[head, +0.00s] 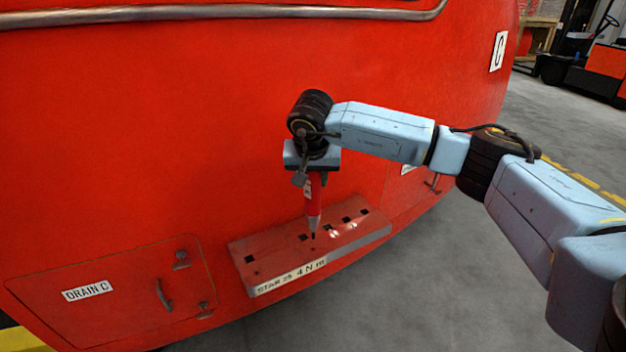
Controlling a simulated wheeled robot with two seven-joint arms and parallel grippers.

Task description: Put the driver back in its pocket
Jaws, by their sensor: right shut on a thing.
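The driver (315,205) has a red body and a dark tip and points down, close to upright. My right gripper (314,172) is shut on its upper part. The driver's tip is over the tool shelf (250,280), a red ledge with several square dark pockets in its top and a label reading "STAR 25 4 N m" on its front. I cannot tell whether the tip touches the ledge or is just above it. My left gripper is not in view.
The red nosecone (150,130) fills the left and middle, with a grey handrail (220,12) along its top. A "DRAIN C" hatch (125,295) with latches is left of the shelf. A forklift (600,65) stands far right; the grey floor (430,290) is clear.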

